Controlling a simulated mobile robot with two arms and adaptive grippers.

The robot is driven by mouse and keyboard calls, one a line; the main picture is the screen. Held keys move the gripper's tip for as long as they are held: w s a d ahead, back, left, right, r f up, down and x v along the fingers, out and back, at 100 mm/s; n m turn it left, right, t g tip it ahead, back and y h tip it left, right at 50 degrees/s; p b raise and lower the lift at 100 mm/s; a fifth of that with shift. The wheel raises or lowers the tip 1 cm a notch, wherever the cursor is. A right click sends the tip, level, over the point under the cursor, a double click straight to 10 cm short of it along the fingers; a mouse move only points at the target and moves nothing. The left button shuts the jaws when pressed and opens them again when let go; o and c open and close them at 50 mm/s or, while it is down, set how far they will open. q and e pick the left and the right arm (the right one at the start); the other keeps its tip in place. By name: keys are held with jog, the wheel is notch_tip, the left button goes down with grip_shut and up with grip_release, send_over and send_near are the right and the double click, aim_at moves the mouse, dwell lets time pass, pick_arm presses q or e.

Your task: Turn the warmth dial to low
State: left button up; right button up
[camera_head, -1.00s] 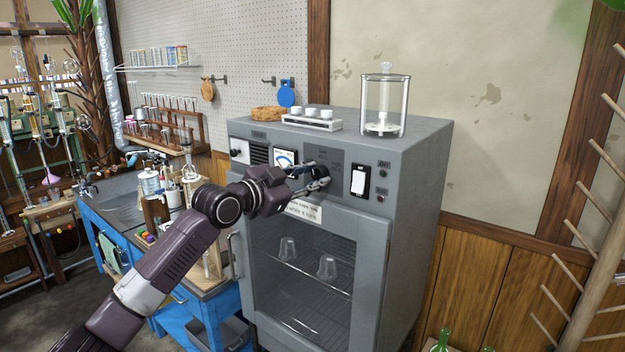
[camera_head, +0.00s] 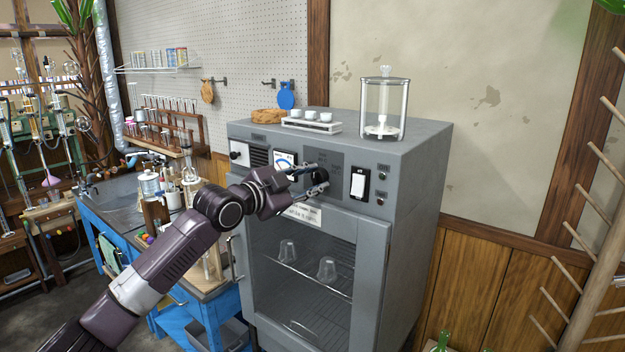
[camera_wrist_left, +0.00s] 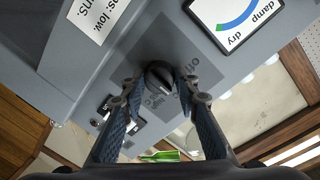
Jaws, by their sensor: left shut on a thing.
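The warmth dial (camera_head: 321,175) is a dark round knob on a darker grey panel on the front of a grey drying cabinet (camera_head: 420,165). In the left wrist view the dial (camera_wrist_left: 158,76) has a ridge across its face, with "off" printed beside it; other lettering is partly hidden. My left gripper (camera_head: 315,179) is at the panel with its two fingers on opposite sides of the dial, shut on it. The gripper (camera_wrist_left: 160,89) shows the same in the wrist view. The fingers hide part of the dial's rim. My right gripper is not in view.
A damp/dry gauge (camera_head: 285,160) is left of the dial, and a white rocker switch (camera_head: 359,182) is right of it. A glass jar (camera_head: 384,108) and a white rack of small cups (camera_head: 311,123) stand on the cabinet top. The glazed door (camera_head: 300,275) is below.

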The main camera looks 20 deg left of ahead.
pick_arm(q)
jog(key=o, duration=1.1)
jog(key=shift+o, duration=0.2)
jog(key=shift+s+a, duration=0.1)
jog(key=v, duration=1.1)
jog(key=shift+s, duration=0.35)
jog(key=shift+a, duration=0.1)
